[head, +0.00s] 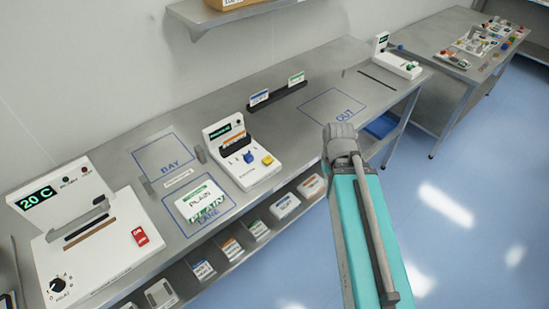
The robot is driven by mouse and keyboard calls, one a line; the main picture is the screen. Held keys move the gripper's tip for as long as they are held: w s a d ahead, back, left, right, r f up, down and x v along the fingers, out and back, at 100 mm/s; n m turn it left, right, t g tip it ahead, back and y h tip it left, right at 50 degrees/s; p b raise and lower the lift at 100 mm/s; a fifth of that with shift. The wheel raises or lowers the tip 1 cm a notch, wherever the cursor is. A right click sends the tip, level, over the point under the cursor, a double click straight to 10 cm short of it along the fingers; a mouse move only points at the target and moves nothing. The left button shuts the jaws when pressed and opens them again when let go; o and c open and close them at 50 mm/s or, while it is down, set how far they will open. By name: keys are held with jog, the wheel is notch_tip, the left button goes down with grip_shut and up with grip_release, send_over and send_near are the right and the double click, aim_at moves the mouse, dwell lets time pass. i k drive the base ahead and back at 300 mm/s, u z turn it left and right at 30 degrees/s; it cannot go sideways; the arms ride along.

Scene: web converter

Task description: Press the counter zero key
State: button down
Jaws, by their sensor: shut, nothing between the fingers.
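A white device (248,176) stands mid-bench with a small green-lit display (220,131), a dark slot, a blue key (249,157) and a yellow key (267,160). Its lettering is too small to read. A second white device (398,68) with a small display (383,41) and a green knob or key (411,66) stands at the bench's far end. I cannot tell which control is the counter zero key. My arm rises from the bottom right, with a grey joint over the bench's front edge. My gripper is not visible.
A heater unit (100,258) reading 20 C, with a red switch (139,237), stands at the left. Marked areas BAY (165,155), LANE (210,218) and OUT (333,106) lie on the bench. A PLAIN pack (200,201) lies in LANE. A dark rack (276,101) holds two cards.

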aim_at(268, 160)
jog(key=z, duration=0.05)
jog(key=k, duration=1.4)
jog(key=u, duration=0.8)
jog(key=i, duration=1)
jog(key=z, duration=0.05)
